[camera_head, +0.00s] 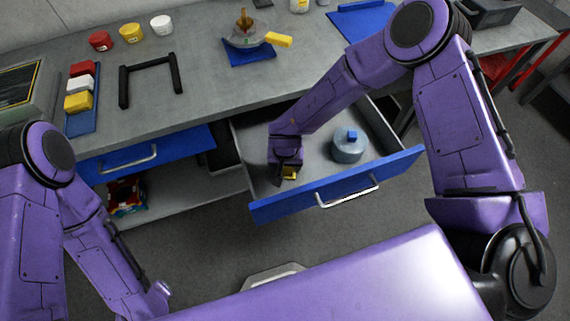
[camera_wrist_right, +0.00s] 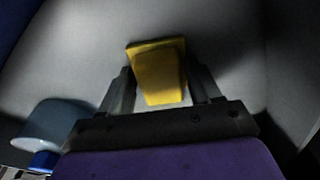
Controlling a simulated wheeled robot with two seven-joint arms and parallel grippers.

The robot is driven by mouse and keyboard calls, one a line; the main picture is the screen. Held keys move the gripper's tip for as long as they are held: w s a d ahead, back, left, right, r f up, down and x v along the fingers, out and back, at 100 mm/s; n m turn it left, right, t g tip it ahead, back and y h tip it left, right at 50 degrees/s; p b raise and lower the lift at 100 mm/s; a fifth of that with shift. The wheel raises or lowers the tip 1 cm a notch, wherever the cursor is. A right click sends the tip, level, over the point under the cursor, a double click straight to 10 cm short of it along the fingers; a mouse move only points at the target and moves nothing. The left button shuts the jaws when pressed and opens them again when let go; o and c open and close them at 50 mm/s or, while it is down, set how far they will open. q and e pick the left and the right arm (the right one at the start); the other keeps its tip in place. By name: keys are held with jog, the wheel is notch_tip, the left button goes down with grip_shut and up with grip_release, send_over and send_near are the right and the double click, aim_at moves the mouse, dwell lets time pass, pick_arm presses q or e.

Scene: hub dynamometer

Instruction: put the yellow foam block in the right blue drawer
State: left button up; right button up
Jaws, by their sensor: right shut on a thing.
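The right blue drawer (camera_head: 400,163) is pulled open, and its grey inside shows. My right gripper (camera_head: 288,172) reaches down into the left part of this drawer. It is shut on the yellow foam block (camera_head: 290,174), which is mostly hidden by the gripper in the head view. In the right wrist view the yellow foam block (camera_wrist_right: 158,75) sits between the two fingers (camera_wrist_right: 160,95), over the drawer's grey floor. I cannot tell whether the block touches the floor. My left arm comes in at the lower left, but its gripper is out of view.
A grey-blue round pot (camera_head: 347,150) with a blue knob stands in the drawer, right of my gripper. The bench (camera_head: 210,90) holds a black frame (camera_head: 150,78), a blue tray (camera_head: 82,125) with coloured blocks, and several small tubs.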

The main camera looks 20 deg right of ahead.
aim_at(286, 169)
jog(key=o, duration=1)
notch_tip(286, 169, up, 12)
jog(key=s+p, duration=0.1)
jog(key=shift+s+a, duration=0.2)
jog(key=shift+a, duration=0.05)
